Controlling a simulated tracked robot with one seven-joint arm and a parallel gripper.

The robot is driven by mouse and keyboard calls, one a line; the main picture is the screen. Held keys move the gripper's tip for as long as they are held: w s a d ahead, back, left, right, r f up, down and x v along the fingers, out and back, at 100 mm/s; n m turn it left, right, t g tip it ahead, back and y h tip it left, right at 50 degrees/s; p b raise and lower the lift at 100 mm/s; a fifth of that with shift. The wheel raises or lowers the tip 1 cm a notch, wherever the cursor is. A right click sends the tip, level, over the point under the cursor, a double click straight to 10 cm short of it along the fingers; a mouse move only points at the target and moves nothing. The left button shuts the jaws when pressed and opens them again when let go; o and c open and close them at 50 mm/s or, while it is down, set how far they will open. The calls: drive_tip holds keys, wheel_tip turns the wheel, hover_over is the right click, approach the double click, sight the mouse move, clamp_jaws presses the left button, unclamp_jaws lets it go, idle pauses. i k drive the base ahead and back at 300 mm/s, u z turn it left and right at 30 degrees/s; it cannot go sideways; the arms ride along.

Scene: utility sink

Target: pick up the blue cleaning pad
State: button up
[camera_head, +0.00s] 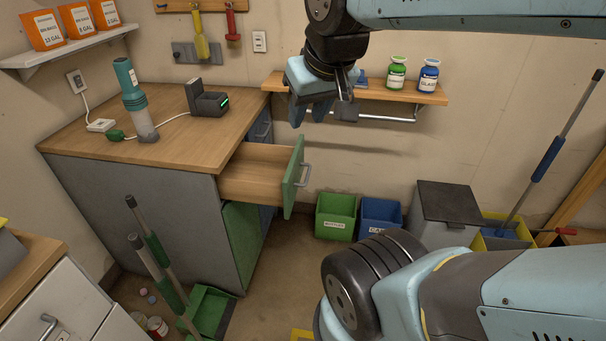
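I cannot make out a blue cleaning pad for certain. A small blue thing (362,77) shows on the wall shelf (434,97), just right of my gripper and partly hidden by it; I cannot tell what it is. My gripper (311,113) hangs in front of the left end of this shelf, pointing down. Its fingers are apart, with nothing visible between them.
A drawer (255,175) stands open below my gripper. Green (396,76) and blue-labelled (428,77) jars stand on the shelf, with a rail beneath. Green (335,216) and blue (380,218) bins stand on the floor. The wooden counter (185,100) holds a flashlight-like tool (135,100).

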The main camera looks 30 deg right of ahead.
sight(362, 82)
drive_tip(key=k, duration=1.2)
drive_tip(key=z, duration=0.1)
drive_tip(key=i, duration=1)
drive_tip(key=z, duration=0.7)
